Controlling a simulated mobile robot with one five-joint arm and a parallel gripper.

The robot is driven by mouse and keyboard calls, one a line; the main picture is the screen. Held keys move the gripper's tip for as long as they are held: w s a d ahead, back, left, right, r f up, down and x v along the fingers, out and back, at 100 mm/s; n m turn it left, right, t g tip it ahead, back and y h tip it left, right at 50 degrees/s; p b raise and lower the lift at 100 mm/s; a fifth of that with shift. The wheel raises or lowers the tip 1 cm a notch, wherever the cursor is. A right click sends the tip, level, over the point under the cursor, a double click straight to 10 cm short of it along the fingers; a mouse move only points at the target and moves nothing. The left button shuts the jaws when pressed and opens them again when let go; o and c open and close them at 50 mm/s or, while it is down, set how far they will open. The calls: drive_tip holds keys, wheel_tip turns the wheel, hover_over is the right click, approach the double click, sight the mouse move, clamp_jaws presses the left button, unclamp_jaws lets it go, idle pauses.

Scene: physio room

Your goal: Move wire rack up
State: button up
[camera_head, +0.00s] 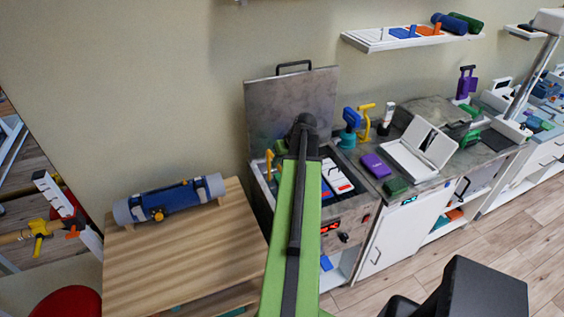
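The wire rack cannot be clearly made out. A grey metal tank (352,208) stands open, its lid (262,110) with a black handle raised against the wall. Inside the tank are white packs (336,178) with blue and red marks, and a yellow piece (269,165) stands at its left side. My green and black arm reaches up across the tank and hides much of its opening. The arm's black far joint is in front of the lid. My gripper's fingers do not show, so their hold on anything is hidden.
A wooden table (150,265) with a blue roll (168,200) is left of the tank. A grey counter (440,180) to the right carries a white open case (420,150) and a purple box (376,166). A wall shelf (410,40) hangs above.

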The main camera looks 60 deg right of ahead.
drive_tip(key=p+v, duration=1.5)
drive_tip(key=v, duration=0.2)
drive_tip(key=shift+s, duration=0.1)
drive_tip(key=w+a+f+n+y+b, duration=0.1)
drive_tip(key=w+a+f+n+b, duration=0.3)
drive_tip(key=w+a, duration=0.8)
drive_tip(key=w+a+f+n+y+b, duration=0.1)
drive_tip(key=w+a+f+n+b, duration=0.1)
drive_tip(key=w+a+f+b, duration=0.7)
drive_tip(key=w+a+f+n+g+y+b, duration=0.15)
drive_tip(key=w+a, duration=0.25)
drive_tip(key=a, duration=0.4)
drive_tip(key=w+a+f+n+h, duration=0.15)
drive_tip(key=w+a, duration=0.25)
drive_tip(key=a, duration=0.4)
drive_tip(key=s+a+f+g+b, duration=0.1)
drive_tip(key=s+a+f+b, duration=0.1)
drive_tip(key=a, duration=0.7)
drive_tip(key=s+a+f+m+g+h+b, duration=0.1)
drive_tip(key=s+a+f+g+b, duration=0.1)
drive_tip(key=a, duration=0.8)
wheel_tip(320, 180, down, 2)
drive_tip(key=shift+f+b, duration=0.1)
drive_tip(key=shift+b, duration=0.6)
